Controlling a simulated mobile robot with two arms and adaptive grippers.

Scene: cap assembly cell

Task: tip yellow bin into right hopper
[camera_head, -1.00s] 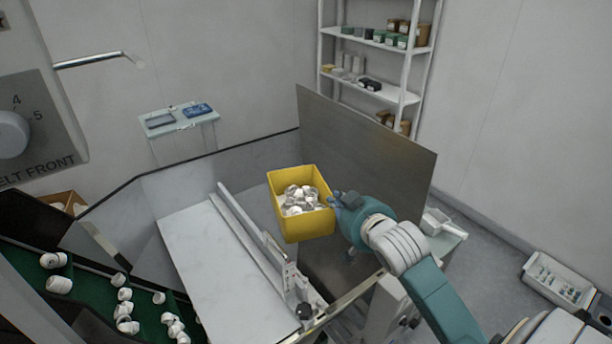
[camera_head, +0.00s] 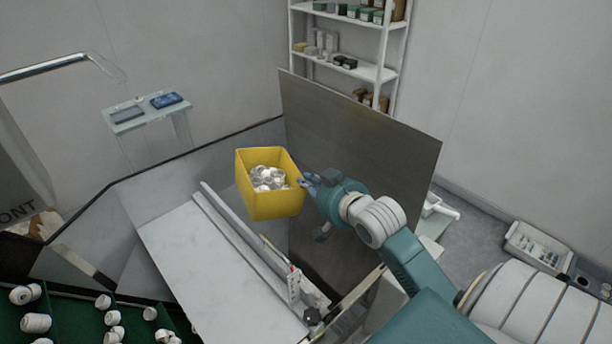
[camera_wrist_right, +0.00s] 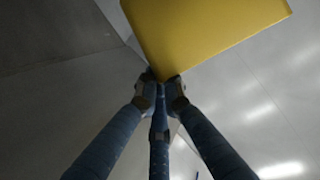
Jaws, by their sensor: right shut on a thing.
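The yellow bin (camera_head: 272,205) is held up in the middle of the head view, above the metal-walled hopper. It is nearly upright, with its open top showing several white caps (camera_head: 268,178) inside. My right gripper (camera_head: 306,181) is shut on the bin's right side. In the right wrist view the blue fingers (camera_wrist_right: 160,88) meet at the lower edge of the yellow bin (camera_wrist_right: 205,35). The tall grey hopper wall (camera_head: 350,140) stands behind the bin and gripper. My left gripper is not in view.
A green belt (camera_head: 70,318) with several white caps runs at lower left. A shelf (camera_head: 350,66) stands behind the hopper wall. A small table (camera_head: 140,120) with blue trays is at back left.

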